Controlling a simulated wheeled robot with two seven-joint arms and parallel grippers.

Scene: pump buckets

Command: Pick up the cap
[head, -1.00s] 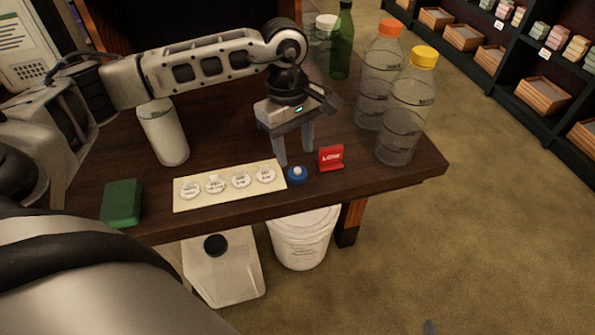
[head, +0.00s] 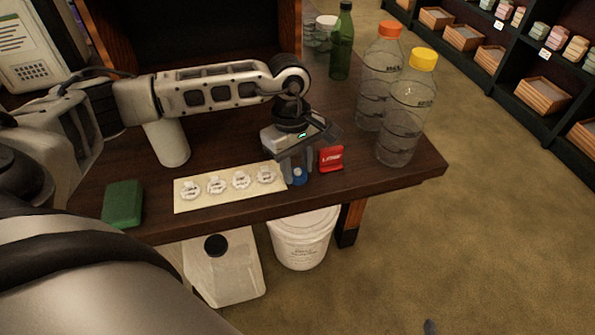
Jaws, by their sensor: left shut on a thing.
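A small blue cap (head: 300,176) with a pale centre is on the table near its front edge, between the card and the red sign. My left gripper (head: 297,178) points down at the cap and is shut on it, with the fingers partly covering it. The cap appears to be at table height. My right gripper is not in view.
A card with several white round pieces (head: 228,186) lies left of the cap. Bottles with orange (head: 390,29) and yellow (head: 424,57) caps stand further right. A green block (head: 122,203) is at front left.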

